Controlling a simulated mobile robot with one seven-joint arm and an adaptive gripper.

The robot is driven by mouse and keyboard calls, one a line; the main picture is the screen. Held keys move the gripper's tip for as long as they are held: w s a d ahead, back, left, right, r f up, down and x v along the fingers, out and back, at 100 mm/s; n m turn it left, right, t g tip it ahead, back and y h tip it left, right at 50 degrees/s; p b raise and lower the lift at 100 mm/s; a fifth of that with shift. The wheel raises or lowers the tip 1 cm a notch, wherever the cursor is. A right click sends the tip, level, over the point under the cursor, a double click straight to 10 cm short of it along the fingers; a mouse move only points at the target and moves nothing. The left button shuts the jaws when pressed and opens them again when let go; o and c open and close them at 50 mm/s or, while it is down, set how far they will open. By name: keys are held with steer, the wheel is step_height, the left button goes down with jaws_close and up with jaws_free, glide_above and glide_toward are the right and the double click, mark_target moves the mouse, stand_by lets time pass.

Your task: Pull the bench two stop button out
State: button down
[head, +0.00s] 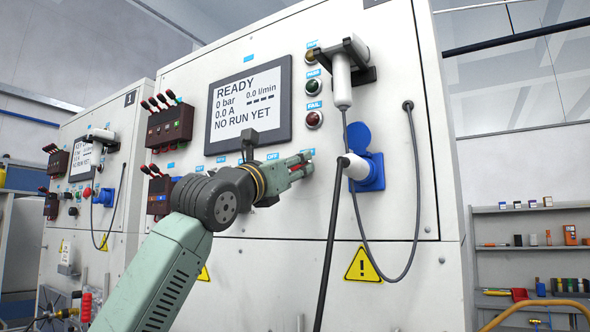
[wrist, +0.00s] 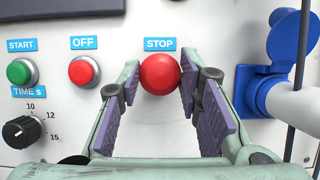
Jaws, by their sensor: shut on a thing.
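The red round stop button (wrist: 160,74) sits under a blue STOP label (wrist: 160,43) on the white bench panel in the wrist view. My gripper (wrist: 160,82) has its purple-padded fingers on the left and right sides of the button, shut on it. In the head view my gripper (head: 301,166) reaches the panel just below the screen and left of the blue socket. There the fingers largely cover the button. The picture does not clearly show whether the button is pressed in or out.
Left of the stop button are a red OFF button (wrist: 84,71), a green START button (wrist: 21,72) and a black time knob (wrist: 19,132). Close on the right are the blue socket (wrist: 250,85) with a white plug (wrist: 282,102) and hanging cables (head: 330,245).

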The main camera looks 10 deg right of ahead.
steer(key=c, duration=1.6)
jaws_free()
steer(key=shift+o, duration=1.4)
steer(key=shift+s+a, duration=0.1)
steer(key=shift+a, duration=0.1)
steer(key=shift+o, duration=0.7)
steer(key=shift+d, duration=0.1)
steer(key=v, duration=1.2)
steer(key=shift+f, duration=0.1)
